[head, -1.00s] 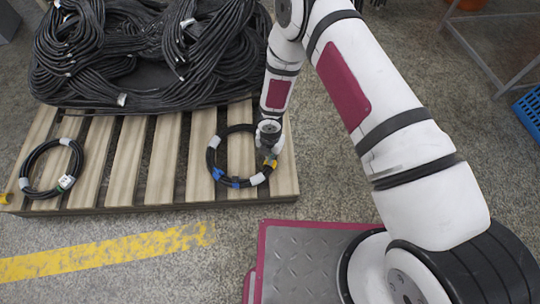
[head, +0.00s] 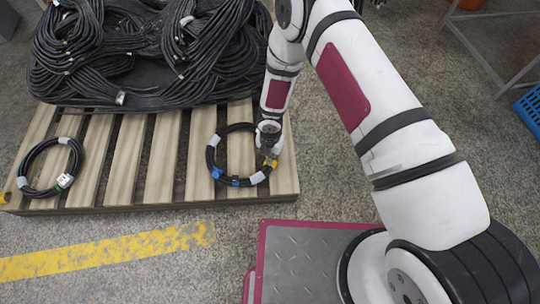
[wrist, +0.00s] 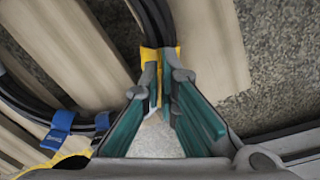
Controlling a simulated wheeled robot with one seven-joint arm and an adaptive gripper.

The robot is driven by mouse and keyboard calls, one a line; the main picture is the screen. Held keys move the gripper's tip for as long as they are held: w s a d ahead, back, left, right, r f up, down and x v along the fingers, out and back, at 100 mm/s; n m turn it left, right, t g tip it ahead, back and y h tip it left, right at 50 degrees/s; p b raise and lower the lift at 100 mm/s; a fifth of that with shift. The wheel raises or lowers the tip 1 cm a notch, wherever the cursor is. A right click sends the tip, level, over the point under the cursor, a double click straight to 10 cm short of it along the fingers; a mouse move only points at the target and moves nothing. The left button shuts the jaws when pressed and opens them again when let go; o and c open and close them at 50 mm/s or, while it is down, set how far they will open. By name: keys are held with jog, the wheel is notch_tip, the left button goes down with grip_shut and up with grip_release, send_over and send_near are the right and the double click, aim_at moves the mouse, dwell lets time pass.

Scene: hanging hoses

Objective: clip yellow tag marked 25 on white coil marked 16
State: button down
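A black hose coil (head: 213,158) with white and blue bands lies on the right part of the pallet. Another black coil (head: 28,163) with white bands and a white label (head: 65,181) lies at the left. I cannot read any number. My gripper (head: 268,157) is down at the right coil's right side. A yellow tag (head: 271,163) shows at its tips. In the wrist view the fingers (wrist: 161,92) converge on the yellow tag (wrist: 149,54), which sits at the black hose (wrist: 155,22). Blue bands (wrist: 60,124) show to the left. The fingers hide part of the tag.
A large heap of black hoses (head: 150,55) covers the back of the wooden pallet (head: 157,165). A small yellow thing (head: 4,197) is at the pallet's left edge. A metal frame (head: 480,60) and blue crate (head: 530,108) stand at the right.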

jog(key=c, duration=1.7)
grip_release()
notch_tip(320, 180, up, 12)
jog(key=shift+f, duration=0.1)
